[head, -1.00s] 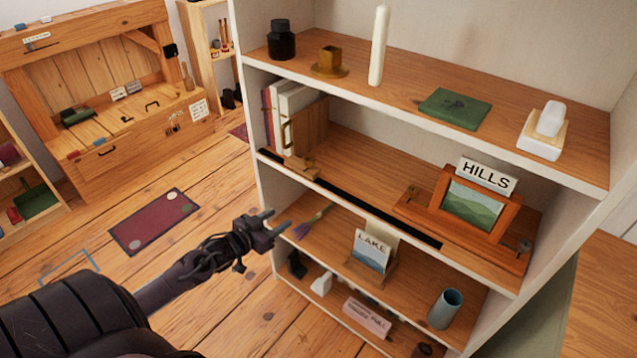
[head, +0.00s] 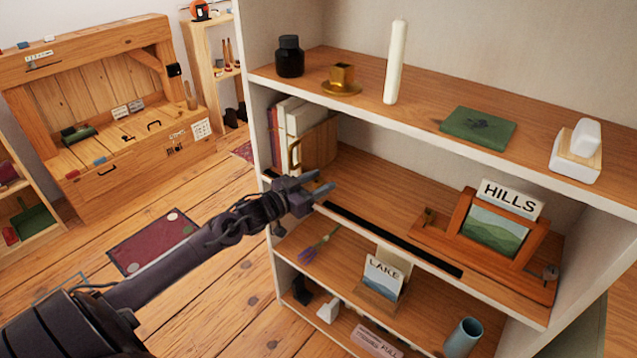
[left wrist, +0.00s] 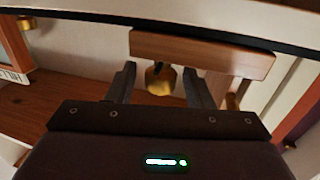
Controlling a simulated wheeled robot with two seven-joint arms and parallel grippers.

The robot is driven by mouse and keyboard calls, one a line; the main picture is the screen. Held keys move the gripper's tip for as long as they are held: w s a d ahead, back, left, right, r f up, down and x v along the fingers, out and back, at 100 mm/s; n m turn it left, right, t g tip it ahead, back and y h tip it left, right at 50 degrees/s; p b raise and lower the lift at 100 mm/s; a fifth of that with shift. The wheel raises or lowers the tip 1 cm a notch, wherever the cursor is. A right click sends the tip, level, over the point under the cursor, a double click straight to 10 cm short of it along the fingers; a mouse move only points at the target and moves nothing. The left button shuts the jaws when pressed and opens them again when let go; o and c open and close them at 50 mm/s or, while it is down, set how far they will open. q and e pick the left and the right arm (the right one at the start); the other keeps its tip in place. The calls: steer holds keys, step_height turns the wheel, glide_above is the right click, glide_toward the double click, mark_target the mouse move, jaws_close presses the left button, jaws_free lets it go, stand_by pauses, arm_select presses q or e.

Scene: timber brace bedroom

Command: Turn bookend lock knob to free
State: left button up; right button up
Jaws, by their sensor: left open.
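The wooden bookend (head: 320,146) with a curved brass handle stands on the middle shelf at the left, against several books. In the head view my left gripper (head: 322,183) is at the shelf's front edge and hides the bookend's low front part. In the left wrist view a wooden block (left wrist: 202,52) crosses the top, with a brass knob (left wrist: 160,78) below it. The knob appears between the two open fingers of my left gripper (left wrist: 160,88). Nothing is gripped, and I cannot tell whether a finger touches the knob. My right gripper is out of view.
A black strip (head: 395,240) runs along the middle shelf's front edge. A framed HILLS picture (head: 497,230) stands at its right. The upper shelf (head: 420,92) is above, and a LAKE card (head: 384,277) stands below. Open floor lies to the left.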

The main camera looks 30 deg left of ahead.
arm_select(q)
steer(key=shift+w, duration=0.15)
steer(key=c, duration=1)
steer(key=shift+o, duration=0.2)
